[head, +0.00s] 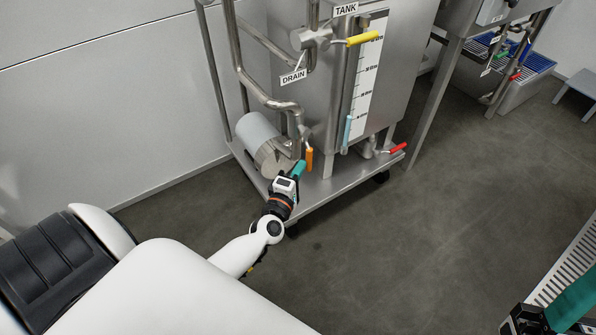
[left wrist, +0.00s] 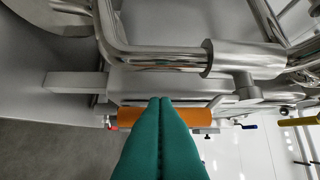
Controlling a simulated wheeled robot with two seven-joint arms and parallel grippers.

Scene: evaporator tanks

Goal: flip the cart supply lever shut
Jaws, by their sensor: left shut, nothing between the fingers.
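An orange lever (head: 309,160) hangs down from the pipe valve beside the pump on the steel cart (head: 345,183). No readable label says which lever is the cart supply. My left gripper (head: 300,168) is shut and empty, its teal fingertips just left of the orange lever. In the left wrist view the closed fingers (left wrist: 160,100) overlap the middle of the orange lever (left wrist: 196,118), hiding part of it; I cannot tell whether they touch. My right gripper (head: 560,310) shows partly at the lower right corner, with its fingertips unclear.
The tank carries a yellow lever (head: 363,38), a light blue lever (head: 347,130) and a red lever (head: 397,148). The grey pump (head: 258,135) and bent pipes stand close to my left gripper. The floor (head: 450,240) right of the cart is clear.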

